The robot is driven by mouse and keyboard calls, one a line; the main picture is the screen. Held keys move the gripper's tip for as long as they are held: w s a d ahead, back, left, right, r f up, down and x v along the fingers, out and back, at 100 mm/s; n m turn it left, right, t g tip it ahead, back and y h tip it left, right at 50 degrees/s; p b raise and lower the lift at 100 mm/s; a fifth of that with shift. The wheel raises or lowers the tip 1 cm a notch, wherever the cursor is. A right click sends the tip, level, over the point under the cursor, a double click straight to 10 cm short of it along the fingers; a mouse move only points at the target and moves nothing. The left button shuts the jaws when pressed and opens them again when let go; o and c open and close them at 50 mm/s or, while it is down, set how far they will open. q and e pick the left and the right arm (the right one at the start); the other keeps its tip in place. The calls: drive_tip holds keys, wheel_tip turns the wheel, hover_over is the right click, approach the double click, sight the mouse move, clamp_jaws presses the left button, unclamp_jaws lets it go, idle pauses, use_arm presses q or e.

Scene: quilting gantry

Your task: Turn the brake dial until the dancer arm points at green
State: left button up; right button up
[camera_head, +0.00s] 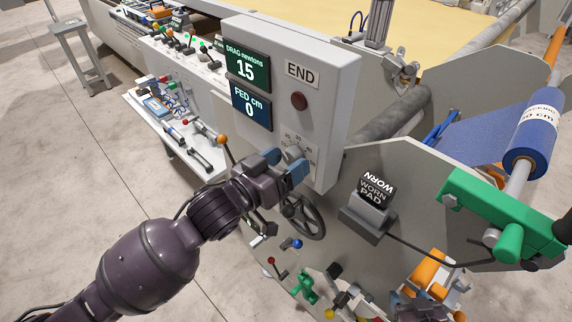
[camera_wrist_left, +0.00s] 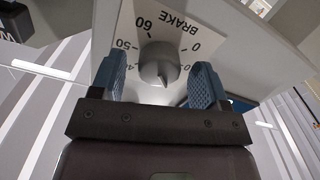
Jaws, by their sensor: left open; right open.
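The brake dial (camera_wrist_left: 158,64) is a round grey knob on a white plate marked BRAKE in the left wrist view. Its pointed ridge faces the lower part of the scale, where numbers are partly hidden. The dial also shows on the grey panel (camera_head: 294,152) in the head view. My left gripper (camera_head: 284,168) is open at the dial, its blue fingers on either side with gaps visible in the wrist view. My right gripper (camera_head: 414,303) shows partly at the bottom edge. I cannot pick out the dancer arm or a green mark for certain.
The panel's displays read drag 15 (camera_head: 246,67) and fed 0 (camera_head: 250,105). A handwheel (camera_head: 303,216) sits below the dial. A worn pad block (camera_head: 368,212), a green bracket (camera_head: 500,210) and a blue fabric roll (camera_head: 530,150) are at right.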

use_arm(q)
drive_tip(key=shift+w+d, duration=0.1)
drive_tip(key=shift+c, duration=0.2)
drive_tip(key=c, duration=0.9)
